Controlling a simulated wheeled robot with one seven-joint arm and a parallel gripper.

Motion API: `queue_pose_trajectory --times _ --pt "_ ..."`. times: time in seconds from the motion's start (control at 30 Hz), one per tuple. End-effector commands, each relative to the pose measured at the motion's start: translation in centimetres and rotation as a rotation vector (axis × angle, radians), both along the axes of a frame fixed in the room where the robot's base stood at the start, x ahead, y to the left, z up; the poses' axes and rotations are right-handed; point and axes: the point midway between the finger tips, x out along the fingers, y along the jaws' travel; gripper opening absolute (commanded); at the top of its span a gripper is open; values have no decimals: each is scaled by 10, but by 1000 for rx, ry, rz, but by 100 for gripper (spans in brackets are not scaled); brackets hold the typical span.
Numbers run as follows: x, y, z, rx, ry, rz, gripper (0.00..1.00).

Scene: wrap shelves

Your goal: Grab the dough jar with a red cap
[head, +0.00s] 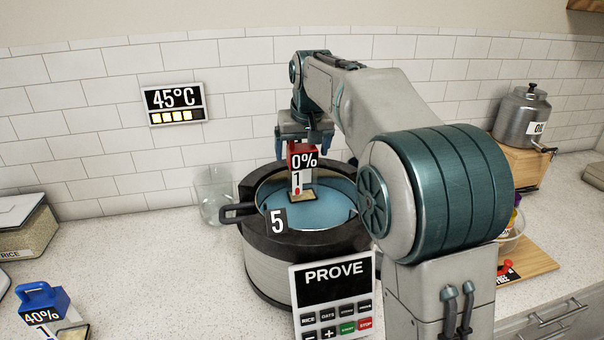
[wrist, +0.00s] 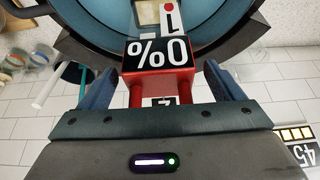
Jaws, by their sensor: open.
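The dough jar has a red cap (head: 301,147) marked 0% and a white front marked 1 with a red dot. It stands upright in the round dark-rimmed cooker (head: 262,278) with a blue inside. My gripper (head: 304,153) is over the cooker, pointing down, with its fingers on either side of the red cap. In the wrist view the red cap (wrist: 147,92) lies between the two open fingers of my gripper (wrist: 158,72). Gaps show on both sides, so the fingers look apart from the cap.
A blue-capped jar (head: 43,301) marked 40% stands at the lower left, near a rice box (head: 15,238). A glass jar (head: 213,195) is behind the cooker's handle. A PROVE panel (head: 331,293) fronts the cooker. A metal oil can (head: 521,115) stands at the right.

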Motion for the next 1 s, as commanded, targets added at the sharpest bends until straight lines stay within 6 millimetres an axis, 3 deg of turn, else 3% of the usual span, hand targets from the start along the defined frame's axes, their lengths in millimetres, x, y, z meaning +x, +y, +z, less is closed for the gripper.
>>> queue_pose_trajectory --times 0.13,0.37,0.4,0.63,0.7,1.0 --pt "6 1 -13 0 1 -1 87" --pt "7 1 -16 0 -1 -1 87" --pt "7 1 -16 0 -1 -1 84" --pt "7 1 -15 0 -1 -1 20" --pt "7 1 -15 0 -2 -1 11" --pt "7 1 -10 1 -4 -1 12"
